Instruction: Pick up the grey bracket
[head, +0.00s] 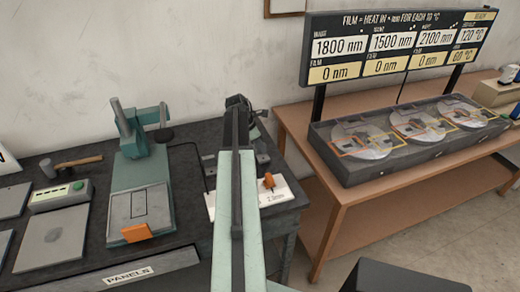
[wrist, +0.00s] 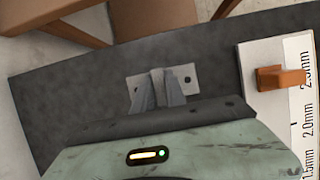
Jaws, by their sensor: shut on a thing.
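The grey bracket (wrist: 183,77) shows in the wrist view as a light grey plate with a small hole towards each end. It is on or just above the dark table top; I cannot tell which. My gripper (wrist: 157,76) is over its middle, with the two fingers close together and shut on it. The fingers hide the bracket's central part. In the head view my own arm covers most of the gripper and the bracket.
A white gauge card (head: 282,192) with an orange knob (wrist: 283,78) lies beside the bracket. A green press (head: 140,175) stands to the left on the dark table (head: 90,235). A brown table (head: 345,205) with a disc tray (head: 350,172) stands right.

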